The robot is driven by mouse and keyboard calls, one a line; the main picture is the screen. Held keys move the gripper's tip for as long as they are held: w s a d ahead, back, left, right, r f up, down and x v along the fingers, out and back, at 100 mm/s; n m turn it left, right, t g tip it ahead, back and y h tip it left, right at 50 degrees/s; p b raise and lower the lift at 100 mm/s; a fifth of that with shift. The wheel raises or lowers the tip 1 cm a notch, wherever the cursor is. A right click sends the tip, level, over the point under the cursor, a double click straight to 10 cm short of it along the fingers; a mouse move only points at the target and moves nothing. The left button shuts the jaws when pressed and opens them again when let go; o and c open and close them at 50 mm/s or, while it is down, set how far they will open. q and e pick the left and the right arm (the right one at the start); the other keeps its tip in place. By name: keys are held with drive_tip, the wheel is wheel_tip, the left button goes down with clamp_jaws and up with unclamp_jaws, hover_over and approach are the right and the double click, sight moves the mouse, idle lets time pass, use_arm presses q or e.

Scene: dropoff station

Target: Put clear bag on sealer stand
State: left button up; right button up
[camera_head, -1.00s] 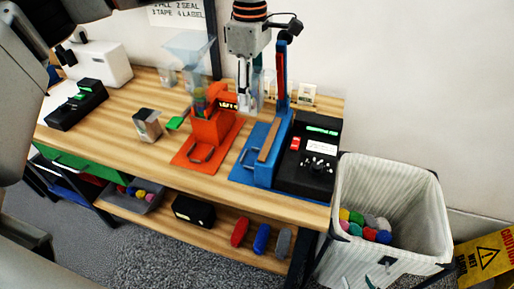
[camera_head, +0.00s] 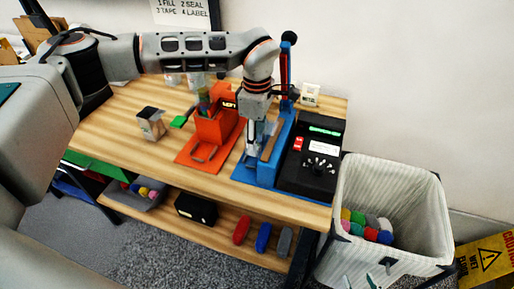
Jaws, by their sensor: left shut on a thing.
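The blue sealer stand (camera_head: 243,175) is on the wooden bench, with a tall blue post and a brown bar. My left gripper (camera_head: 252,152) points down over the left part of the stand, close to the bar. It is shut on a clear bag (camera_head: 267,127), which is faint and see-through, so its outline is hard to make out. I cannot tell whether the bag touches the stand. My right gripper is not in view.
An orange stand (camera_head: 212,130) stands just left, with a black control box (camera_head: 312,155) at right. A small dark-topped container (camera_head: 151,123) and a green scoop (camera_head: 179,121) are further left. A striped bin (camera_head: 350,200) stands at the bench's right end.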

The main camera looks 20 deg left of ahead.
use_arm(q)
wheel_tip(320, 180, down, 3)
drive_tip(key=shift+s+f, duration=0.1)
drive_tip(key=shift+f, duration=0.45)
drive_tip(key=shift+f, duration=0.1)
drive_tip(key=o, duration=1.2)
drive_tip(key=shift+r, duration=0.35)
wheel_tip(320, 180, up, 12)
drive_tip(key=shift+f+b, duration=0.25)
drive_tip(key=shift+b, duration=0.15)
